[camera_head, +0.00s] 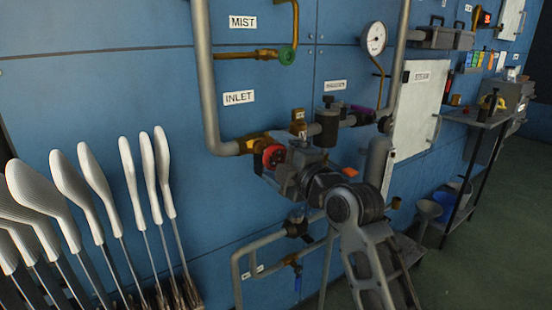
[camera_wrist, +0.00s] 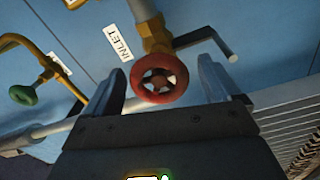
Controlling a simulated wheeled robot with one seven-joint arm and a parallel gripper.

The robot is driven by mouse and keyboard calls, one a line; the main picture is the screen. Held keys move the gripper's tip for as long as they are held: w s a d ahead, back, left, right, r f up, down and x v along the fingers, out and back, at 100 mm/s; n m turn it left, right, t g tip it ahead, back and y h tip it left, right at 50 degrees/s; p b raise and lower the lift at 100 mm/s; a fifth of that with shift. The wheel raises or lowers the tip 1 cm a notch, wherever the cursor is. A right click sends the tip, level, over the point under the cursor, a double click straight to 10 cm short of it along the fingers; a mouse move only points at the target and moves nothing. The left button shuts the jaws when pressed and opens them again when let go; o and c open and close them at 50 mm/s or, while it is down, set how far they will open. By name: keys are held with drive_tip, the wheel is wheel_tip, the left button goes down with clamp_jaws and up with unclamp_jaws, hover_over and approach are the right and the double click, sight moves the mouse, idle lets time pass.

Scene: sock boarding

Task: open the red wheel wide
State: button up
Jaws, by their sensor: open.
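The red wheel (camera_wrist: 159,78) sits on a brass valve beside the INLET label (camera_wrist: 118,42) in the wrist view. It is a round spoked handwheel. My gripper (camera_wrist: 164,82) is open, with one finger to the left of the wheel and one to the right. I cannot tell whether either finger touches the rim. In the head view the red wheel (camera_head: 272,156) shows at the end of the inlet pipe, partly hidden by my gripper and wrist. The INLET label (camera_head: 239,97) is on the blue wall above it.
A green wheel (camera_head: 287,57) is on the MIST pipe above. A gauge (camera_head: 374,38) and grey pipes stand to the right. White sock forms (camera_head: 75,185) stand at the left. A blue-handled valve (camera_head: 297,282) is below. A white STEAM panel (camera_head: 420,105) is at right.

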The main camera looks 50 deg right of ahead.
drive_tip(key=v, duration=0.7)
drive_tip(key=shift+s, duration=0.2)
drive_tip(key=shift+a, duration=0.15)
drive_tip(key=s+a+f+m+g+y+p, duration=0.1)
drive_tip(key=s+a+f+m+p, duration=0.1)
drive_tip(key=s+a+f+m, duration=0.35)
drive_tip(key=s+a+f+m+y+p, duration=0.1)
drive_tip(key=s+a+m, duration=0.1)
drive_tip(key=s+a, duration=0.3)
drive_tip(key=s+a+m+g+y+p, duration=0.1)
drive_tip(key=s+a, duration=0.3)
drive_tip(key=s, duration=0.7)
drive_tip(key=s+a+f+m+y+p, duration=0.1)
drive_tip(key=s+a+m+y+p, duration=0.1)
drive_tip(key=s, duration=0.6)
drive_tip(key=a+m+p, duration=0.1)
drive_tip(key=a+m, duration=0.1)
drive_tip(key=a, duration=0.1)
drive_tip(key=shift+a+f+g, duration=0.3)
drive_tip(key=shift+a, duration=0.1)
